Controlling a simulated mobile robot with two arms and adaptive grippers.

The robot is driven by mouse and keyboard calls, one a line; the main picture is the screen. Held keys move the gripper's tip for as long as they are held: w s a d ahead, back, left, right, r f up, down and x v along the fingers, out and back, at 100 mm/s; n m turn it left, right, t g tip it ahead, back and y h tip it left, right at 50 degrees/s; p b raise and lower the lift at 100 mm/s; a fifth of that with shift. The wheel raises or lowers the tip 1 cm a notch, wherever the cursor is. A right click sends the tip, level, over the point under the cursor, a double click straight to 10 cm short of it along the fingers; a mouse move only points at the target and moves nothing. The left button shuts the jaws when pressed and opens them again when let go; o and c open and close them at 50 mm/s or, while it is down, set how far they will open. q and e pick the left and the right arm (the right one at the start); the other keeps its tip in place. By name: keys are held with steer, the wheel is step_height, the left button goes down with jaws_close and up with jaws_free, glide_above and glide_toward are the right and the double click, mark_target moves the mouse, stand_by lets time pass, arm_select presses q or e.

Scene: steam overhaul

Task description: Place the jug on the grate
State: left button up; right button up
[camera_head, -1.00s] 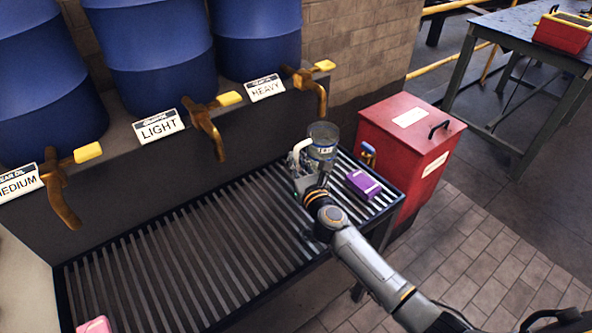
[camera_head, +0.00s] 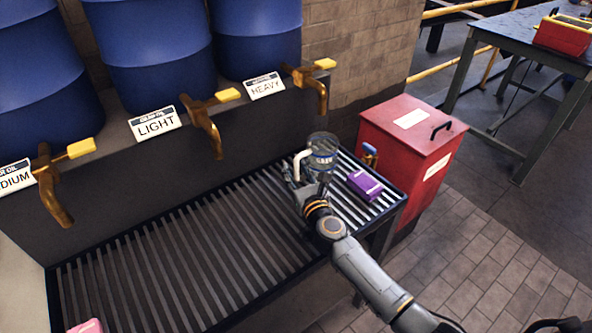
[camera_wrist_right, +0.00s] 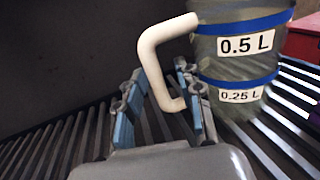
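The jug (camera_head: 322,155) is a clear vessel with blue bands and a white handle, upright at the right part of the slatted grate (camera_head: 190,262). In the right wrist view the jug (camera_wrist_right: 238,68) shows 0.5 L and 0.25 L labels, and its base appears to rest on the bars. My right gripper (camera_wrist_right: 160,115) is open, with its blue-padded fingers apart on either side of the handle's lower end. There is a gap between the left finger and the handle; contact at the other finger is unclear. My left gripper is not in view.
A purple box (camera_head: 364,186) lies on the grate right of the jug. A pink item (camera_head: 86,326) is at the near left. Brass taps (camera_head: 205,125) hang above the grate's back. A red cabinet (camera_head: 408,150) stands right. The grate's middle is clear.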

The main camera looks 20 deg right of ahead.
steer(key=shift+r, duration=0.3)
steer(key=s, duration=1.2)
steer(key=shift+d+f+p, duration=0.1)
steer(key=shift+d+p, duration=0.25)
steer(key=shift+p, duration=0.05)
